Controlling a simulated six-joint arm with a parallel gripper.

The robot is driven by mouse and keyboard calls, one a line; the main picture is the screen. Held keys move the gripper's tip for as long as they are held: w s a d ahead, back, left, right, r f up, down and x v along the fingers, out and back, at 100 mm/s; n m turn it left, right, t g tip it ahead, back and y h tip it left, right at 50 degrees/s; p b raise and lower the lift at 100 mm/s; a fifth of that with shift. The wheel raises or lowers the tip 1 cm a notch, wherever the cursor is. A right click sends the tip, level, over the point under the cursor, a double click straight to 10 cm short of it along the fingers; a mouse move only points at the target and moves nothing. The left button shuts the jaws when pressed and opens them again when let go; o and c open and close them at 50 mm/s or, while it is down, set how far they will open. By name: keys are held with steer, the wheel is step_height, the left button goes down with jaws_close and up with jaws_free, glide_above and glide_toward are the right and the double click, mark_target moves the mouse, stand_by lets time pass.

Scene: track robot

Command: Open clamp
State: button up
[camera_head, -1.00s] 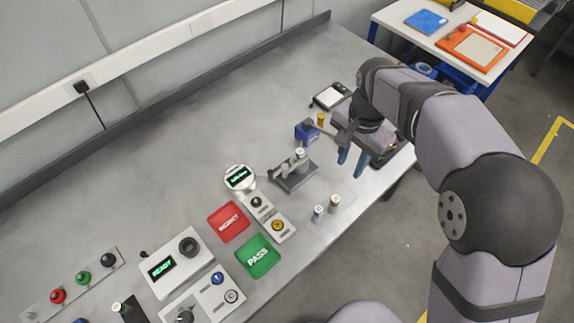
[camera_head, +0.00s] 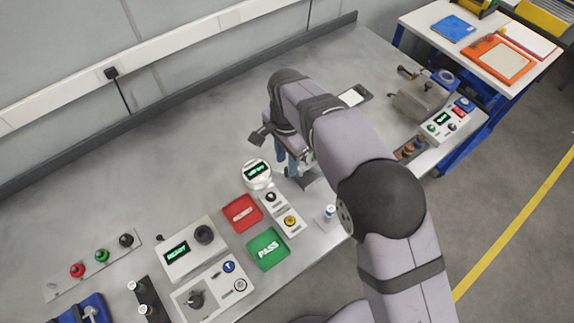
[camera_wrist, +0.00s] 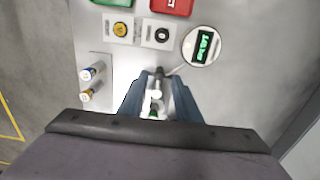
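The clamp (camera_wrist: 158,84) is a small grey fixture with a dark-tipped lever, seen from above in the wrist view. A white cylinder with a green end (camera_wrist: 154,112) shows at it, partly hidden by my wrist. My gripper (camera_wrist: 160,76) is over the clamp, its two blue fingers apart on either side of the lever; I see no clear contact. In the head view my arm covers most of the clamp, and only part of its grey base (camera_head: 308,180) shows by my gripper (camera_head: 287,162).
A round gauge with a green display (camera_head: 256,172) stands close beside the clamp. A switch panel (camera_head: 281,213), a red pad (camera_head: 242,213) and a green PASS pad (camera_head: 267,248) lie nearby. Small cylinders (camera_wrist: 91,72) stand on the other side. The bench's back area is clear.

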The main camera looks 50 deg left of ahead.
steer(key=shift+f+p, duration=0.6)
steer(key=shift+f, duration=1.45)
jaws_close()
